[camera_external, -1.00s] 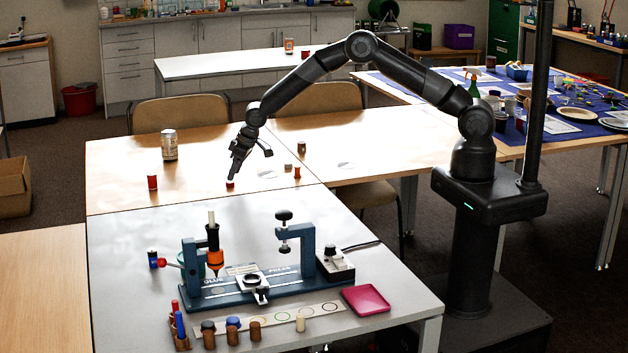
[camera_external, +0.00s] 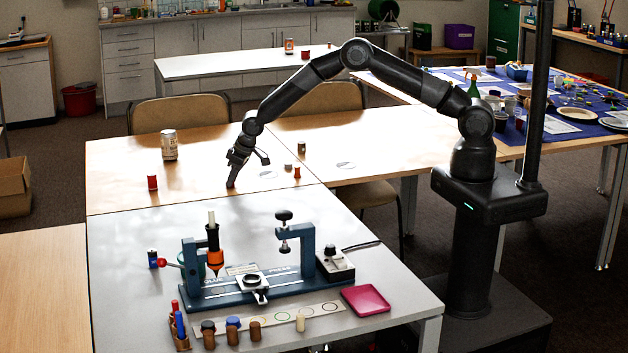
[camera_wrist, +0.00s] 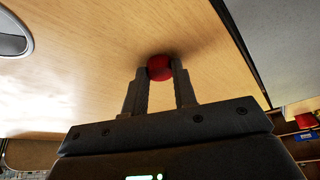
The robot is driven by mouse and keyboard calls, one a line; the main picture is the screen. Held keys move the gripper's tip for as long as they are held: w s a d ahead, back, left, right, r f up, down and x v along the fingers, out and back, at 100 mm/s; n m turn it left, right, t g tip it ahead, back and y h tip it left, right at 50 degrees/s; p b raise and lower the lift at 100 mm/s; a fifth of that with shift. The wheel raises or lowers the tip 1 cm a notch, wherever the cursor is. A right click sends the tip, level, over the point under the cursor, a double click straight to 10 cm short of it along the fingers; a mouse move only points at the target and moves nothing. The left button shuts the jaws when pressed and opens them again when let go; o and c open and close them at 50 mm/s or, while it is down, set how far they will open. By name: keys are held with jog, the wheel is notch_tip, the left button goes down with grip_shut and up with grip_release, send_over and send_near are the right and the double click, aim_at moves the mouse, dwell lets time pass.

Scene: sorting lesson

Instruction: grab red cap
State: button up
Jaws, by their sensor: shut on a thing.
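The red cap (camera_wrist: 160,67) is small and round and sits between my two fingertips in the wrist view, at the wooden table top (camera_wrist: 110,50). My gripper (camera_wrist: 160,78) is shut on it, with one finger on each side. In the external view my gripper (camera_external: 231,184) points down at the wooden table near its front edge, and its fingers hide the cap there. I cannot tell whether the cap still touches the table.
A red cylinder (camera_external: 152,182) stands left of my gripper, with a can (camera_external: 169,145) behind it. Small items (camera_external: 297,172) stand to the right. The glue press (camera_external: 250,285) and a pink tray (camera_external: 366,300) are on the nearer grey table (camera_external: 130,240).

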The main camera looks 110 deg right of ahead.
jog(key=shift+c, duration=1.1)
jog(key=shift+r, duration=0.1)
